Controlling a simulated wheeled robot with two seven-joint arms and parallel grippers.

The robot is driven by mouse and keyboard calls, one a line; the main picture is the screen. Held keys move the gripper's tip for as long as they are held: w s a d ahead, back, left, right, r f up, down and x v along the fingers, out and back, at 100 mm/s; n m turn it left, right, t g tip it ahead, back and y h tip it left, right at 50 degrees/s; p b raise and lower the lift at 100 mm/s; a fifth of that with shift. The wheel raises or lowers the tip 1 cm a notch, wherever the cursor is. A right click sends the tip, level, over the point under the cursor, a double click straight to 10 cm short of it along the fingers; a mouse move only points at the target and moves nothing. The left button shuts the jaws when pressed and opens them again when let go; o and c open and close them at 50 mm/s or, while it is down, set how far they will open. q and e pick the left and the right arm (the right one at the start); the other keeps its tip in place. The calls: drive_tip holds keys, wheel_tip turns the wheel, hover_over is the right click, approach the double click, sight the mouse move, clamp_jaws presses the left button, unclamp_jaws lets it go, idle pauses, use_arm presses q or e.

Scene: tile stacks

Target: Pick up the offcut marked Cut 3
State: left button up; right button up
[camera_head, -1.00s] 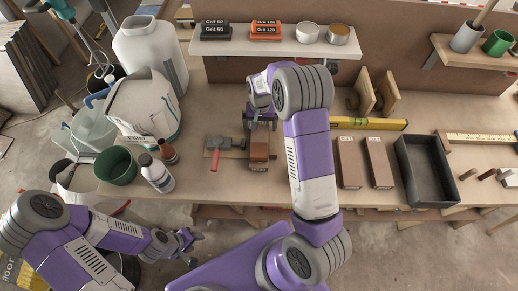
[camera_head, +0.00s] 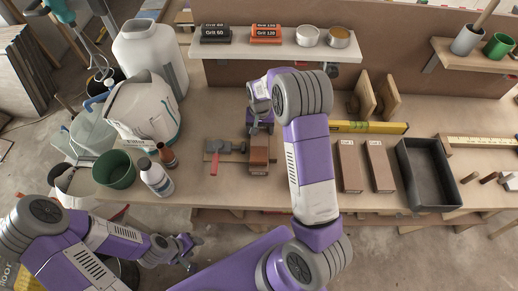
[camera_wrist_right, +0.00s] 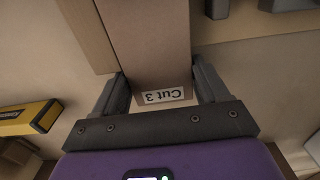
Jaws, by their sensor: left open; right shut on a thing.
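The offcut marked Cut 3 (camera_wrist_right: 163,62) is a brown block with a white label, seen between my right fingers (camera_wrist_right: 163,88) in the right wrist view. In the head view this offcut (camera_head: 259,163) is at the workbench's middle, beside a grey tool with a red handle (camera_head: 214,165). My right gripper (camera_head: 261,128) is shut on its far end. I cannot tell whether it is clear of the surface. My left gripper (camera_head: 188,248) is open and empty, low in front of the bench.
Two similar labelled offcuts, one (camera_head: 349,168) beside another (camera_head: 379,166), lie right of my right arm near a dark tray (camera_head: 449,183). A yellow level (camera_head: 368,128) lies behind them. Bottles (camera_head: 156,178) and a green pot (camera_head: 114,170) stand left.

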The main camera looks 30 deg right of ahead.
drive_tip(key=shift+r+p, duration=0.7)
drive_tip(key=shift+r, duration=0.25)
drive_tip(key=shift+r+p, duration=0.35)
drive_tip(key=shift+r, duration=0.05)
clamp_jaws()
drive_tip(key=shift+r+p, duration=1.25)
drive_tip(key=shift+r, duration=0.45)
